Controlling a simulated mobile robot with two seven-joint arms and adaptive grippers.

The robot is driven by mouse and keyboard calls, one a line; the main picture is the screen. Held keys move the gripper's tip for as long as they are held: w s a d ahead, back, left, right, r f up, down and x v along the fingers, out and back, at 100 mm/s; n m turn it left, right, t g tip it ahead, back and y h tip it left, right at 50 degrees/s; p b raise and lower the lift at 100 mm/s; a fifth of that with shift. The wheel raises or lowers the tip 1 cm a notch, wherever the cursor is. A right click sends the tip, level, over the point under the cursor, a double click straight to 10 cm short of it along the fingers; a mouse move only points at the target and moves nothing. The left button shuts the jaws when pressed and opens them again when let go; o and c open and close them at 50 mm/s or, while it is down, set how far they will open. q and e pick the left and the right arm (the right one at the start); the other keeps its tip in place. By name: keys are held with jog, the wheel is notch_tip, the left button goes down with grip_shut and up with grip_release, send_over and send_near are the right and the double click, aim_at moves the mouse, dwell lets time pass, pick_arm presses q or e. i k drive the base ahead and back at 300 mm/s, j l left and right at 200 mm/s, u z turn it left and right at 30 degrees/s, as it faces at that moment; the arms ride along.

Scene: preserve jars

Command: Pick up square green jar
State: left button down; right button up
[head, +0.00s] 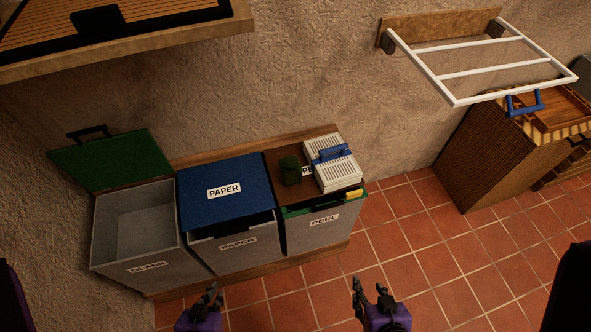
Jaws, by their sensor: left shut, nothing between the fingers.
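A small dark green jar (290,171) stands on the brown lid of the right bin, left of a white slatted box (333,164). Its exact shape is hard to tell in the dim light. My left gripper (211,297) is at the bottom of the view, in front of the bins, shut and empty. My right gripper (371,292) is at the bottom, right of the left one, with its fingers apart and nothing between them. Both are well apart from the jar.
The GLASS bin (136,215) stands open, its green lid (110,160) raised. The PAPER bin (236,243) has a blue lid (226,184). A wooden shelf (130,45) overhangs at upper left. A white rack (480,72) juts from the wall above a wicker cabinet (478,160). The tiled floor (420,240) is clear.

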aim_at(291, 169)
jog(key=u, duration=1.6)
jog(key=z, duration=1.2)
jog(key=i+l+z, duration=0.1)
jog(key=z, duration=0.45)
jog(key=i+l+z, duration=0.4)
jog(key=k+l, duration=0.05)
jog(key=l, duration=0.05)
